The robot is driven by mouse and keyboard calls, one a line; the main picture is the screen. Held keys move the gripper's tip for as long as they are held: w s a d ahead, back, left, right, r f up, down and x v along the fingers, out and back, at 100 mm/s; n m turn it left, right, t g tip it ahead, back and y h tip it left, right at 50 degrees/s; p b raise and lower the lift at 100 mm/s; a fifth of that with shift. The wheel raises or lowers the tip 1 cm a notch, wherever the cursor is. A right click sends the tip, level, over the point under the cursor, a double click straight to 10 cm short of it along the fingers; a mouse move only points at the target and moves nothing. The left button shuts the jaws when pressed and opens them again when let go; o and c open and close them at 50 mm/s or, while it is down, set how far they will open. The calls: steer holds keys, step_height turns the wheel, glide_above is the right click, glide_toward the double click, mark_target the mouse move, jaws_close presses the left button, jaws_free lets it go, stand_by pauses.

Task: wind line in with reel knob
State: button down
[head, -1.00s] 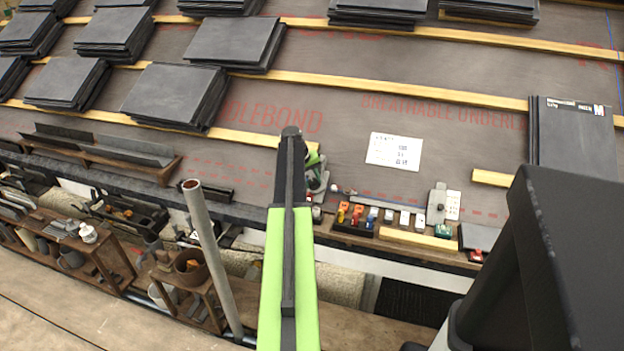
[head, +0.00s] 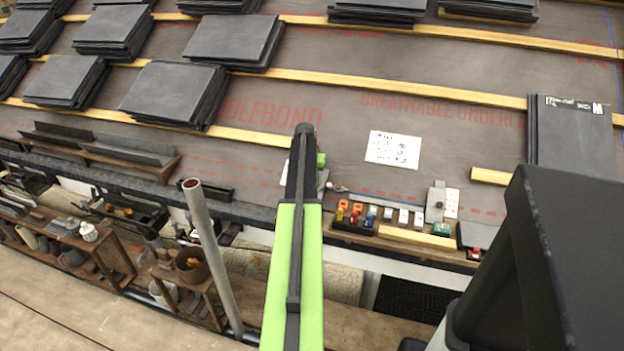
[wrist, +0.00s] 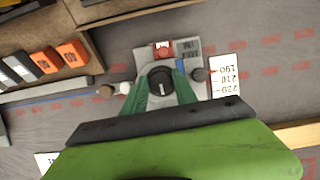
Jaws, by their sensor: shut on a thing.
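In the wrist view, a grey reel device (wrist: 196,90) lies on the dark underlay. A round black knob (wrist: 160,81) with a pale mark stands at its middle. My gripper (wrist: 160,86) has its two green fingers on either side of this knob and is shut on it. The lower part of the device is hidden behind my gripper. A red part (wrist: 163,50) and a small blue part (wrist: 180,66) sit on the device above the knob. In the head view my arm mostly hides the device and the fingers.
A white numbered scale (wrist: 226,76) lies right of the device. A wooden tray with orange blocks (wrist: 72,53) is at upper left. In the head view, slate stacks (head: 175,92) rest on battens, a white sheet (head: 393,149) lies on the underlay, and a grey pole (head: 212,255) stands in front.

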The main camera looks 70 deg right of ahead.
stand_by(0.3)
steer(key=c, duration=1)
jaws_free()
steer(key=shift+r, duration=0.1)
steer(key=p+v, duration=1.7)
steer(key=shift+a+r, duration=0.1)
steer(key=shift+r, duration=0.05)
